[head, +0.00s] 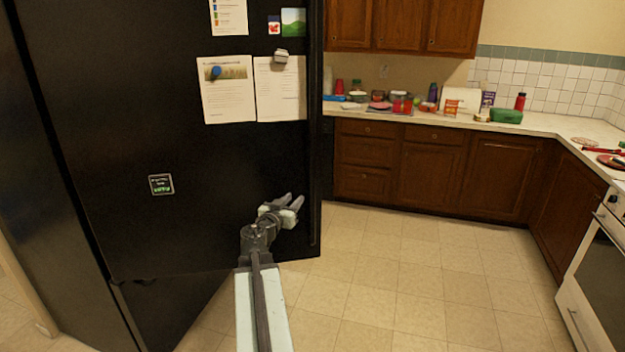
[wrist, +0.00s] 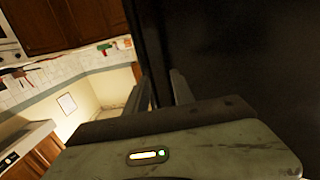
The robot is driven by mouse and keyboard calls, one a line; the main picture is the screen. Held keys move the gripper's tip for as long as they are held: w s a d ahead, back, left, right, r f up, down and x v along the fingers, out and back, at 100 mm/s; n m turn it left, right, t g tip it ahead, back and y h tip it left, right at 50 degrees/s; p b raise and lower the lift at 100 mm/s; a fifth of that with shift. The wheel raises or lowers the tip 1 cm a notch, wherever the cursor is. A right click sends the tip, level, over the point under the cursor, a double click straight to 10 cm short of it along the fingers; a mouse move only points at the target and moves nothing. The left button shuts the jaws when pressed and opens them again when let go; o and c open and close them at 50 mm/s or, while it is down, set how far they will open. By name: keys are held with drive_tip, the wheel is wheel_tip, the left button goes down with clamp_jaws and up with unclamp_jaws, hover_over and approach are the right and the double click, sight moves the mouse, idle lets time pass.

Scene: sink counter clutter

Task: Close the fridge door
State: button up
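The black fridge door (head: 215,155) fills the left and middle of the head view, with papers and magnets on it. Its right vertical edge stands just left of the counter. How far it is open is hard to tell from this angle. My gripper (head: 295,198) is in front of the lower right part of the door, near that edge. Its two fingers are apart, with nothing seen between them. In the wrist view, the dark door (wrist: 235,60) fills the right side, and my fingers (wrist: 162,88) point along its edge. Contact with the door cannot be told.
Wooden cabinets (head: 430,170) and a cluttered counter (head: 540,122) stand behind and to the right. A white oven (head: 600,270) is at the far right. Tiled floor (head: 410,275) between the fridge and oven is clear.

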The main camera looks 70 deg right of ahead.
sight(311, 185)
drive_tip(key=shift+h, duration=0.3)
drive_tip(key=s+d, duration=0.1)
drive_tip(key=d, duration=0.2)
drive_tip(key=s+d+r, duration=0.1)
drive_tip(key=d, duration=0.2)
drive_tip(key=s+d, duration=0.1)
drive_tip(key=d, duration=0.3)
drive_tip(key=shift+s+r, duration=0.25)
drive_tip(key=shift+r, duration=0.1)
drive_tip(key=shift+a, duration=0.1)
clamp_jaws()
idle(0.6)
